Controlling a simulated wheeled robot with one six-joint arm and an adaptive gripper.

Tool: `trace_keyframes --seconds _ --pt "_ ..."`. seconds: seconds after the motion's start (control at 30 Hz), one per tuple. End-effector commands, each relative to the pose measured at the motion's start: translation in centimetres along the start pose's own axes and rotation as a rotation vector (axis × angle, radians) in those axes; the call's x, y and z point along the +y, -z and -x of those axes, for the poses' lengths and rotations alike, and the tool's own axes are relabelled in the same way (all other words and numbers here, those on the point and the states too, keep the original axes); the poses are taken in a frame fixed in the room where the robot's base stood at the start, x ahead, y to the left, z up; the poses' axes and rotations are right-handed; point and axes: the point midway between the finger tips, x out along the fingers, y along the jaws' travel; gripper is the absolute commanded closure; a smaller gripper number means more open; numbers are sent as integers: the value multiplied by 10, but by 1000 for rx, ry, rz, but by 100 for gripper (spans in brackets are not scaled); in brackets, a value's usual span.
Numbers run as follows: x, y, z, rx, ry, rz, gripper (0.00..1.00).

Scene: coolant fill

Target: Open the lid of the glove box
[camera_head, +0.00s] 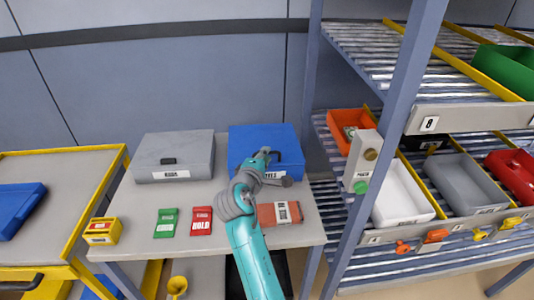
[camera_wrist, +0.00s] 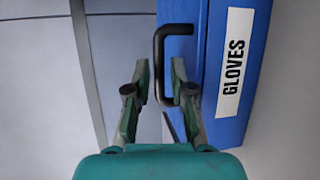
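The blue glove box (camera_head: 247,137) stands at the back right of the table with its lid down. In the wrist view the box (camera_wrist: 235,35) carries a white GLOVES label (camera_wrist: 234,48) and appears turned sideways. Its black handle (camera_wrist: 158,55) sticks out toward my gripper. My gripper (camera_wrist: 160,68) is open, with a finger on each side of the handle's outer bar. I see a gap by the left finger; contact at the right finger cannot be told. In the head view my gripper (camera_head: 265,155) is in front of the box and hides part of its label.
A grey case (camera_head: 174,155) stands left of the box. Green (camera_head: 166,222) and red (camera_head: 201,221) cards, a yellow bin (camera_head: 102,231) and a reddish block (camera_head: 281,213) lie in front. A shelf post (camera_head: 388,120) rises close on the right.

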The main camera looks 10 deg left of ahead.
Motion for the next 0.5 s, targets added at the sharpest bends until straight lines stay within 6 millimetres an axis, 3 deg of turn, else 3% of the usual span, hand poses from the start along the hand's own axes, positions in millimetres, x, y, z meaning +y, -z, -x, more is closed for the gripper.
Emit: trace_keyframes --seconds 0.2,0.5 --pt "0 0 -20 -1 0 -1 77" --pt "0 0 -24 0 0 -1 77"
